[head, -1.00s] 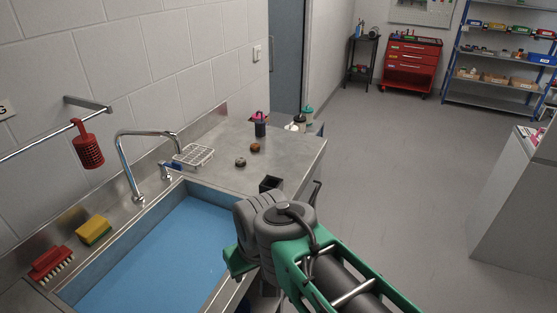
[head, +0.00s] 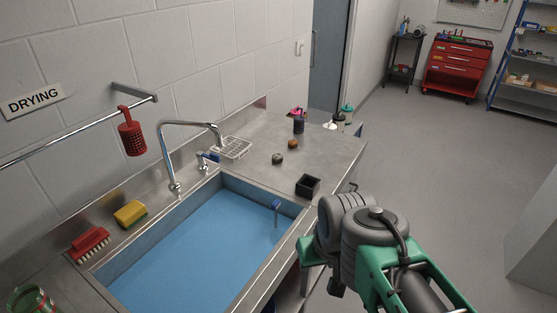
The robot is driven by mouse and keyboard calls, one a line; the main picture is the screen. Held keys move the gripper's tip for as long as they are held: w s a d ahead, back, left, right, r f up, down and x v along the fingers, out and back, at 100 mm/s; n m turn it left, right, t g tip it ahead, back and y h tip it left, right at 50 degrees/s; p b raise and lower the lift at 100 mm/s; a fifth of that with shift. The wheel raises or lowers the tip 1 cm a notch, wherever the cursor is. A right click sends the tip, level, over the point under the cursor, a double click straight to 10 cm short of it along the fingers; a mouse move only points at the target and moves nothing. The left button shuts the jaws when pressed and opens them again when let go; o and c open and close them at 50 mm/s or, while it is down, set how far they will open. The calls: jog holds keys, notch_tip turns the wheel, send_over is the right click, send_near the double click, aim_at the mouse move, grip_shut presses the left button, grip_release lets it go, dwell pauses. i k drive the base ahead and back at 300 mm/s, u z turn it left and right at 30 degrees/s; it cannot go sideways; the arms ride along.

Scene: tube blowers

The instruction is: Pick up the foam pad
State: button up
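A yellow block with a green underside (head: 130,214), which looks like a sponge or foam pad, lies on the metal ledge behind the sink at the left of the head view. I see no other thing that clearly looks like a foam pad. My arm, with grey joints and green links, reaches in from the lower right, to the right of the sink and well apart from the yellow block. My gripper's fingers do not show; the arm or the frame edge hides them.
A red brush (head: 90,244) lies left of the yellow block. The blue-bottomed sink (head: 205,255) has a tall faucet (head: 174,160). A red basket (head: 131,133) hangs from a rail. A black box (head: 308,186) and a wire rack (head: 232,147) are on the counter. Open floor lies to the right.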

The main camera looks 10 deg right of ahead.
aim_at(277, 158)
jog(key=u, duration=4.6)
jog(key=k, duration=2.4)
jog(key=z, duration=0.85)
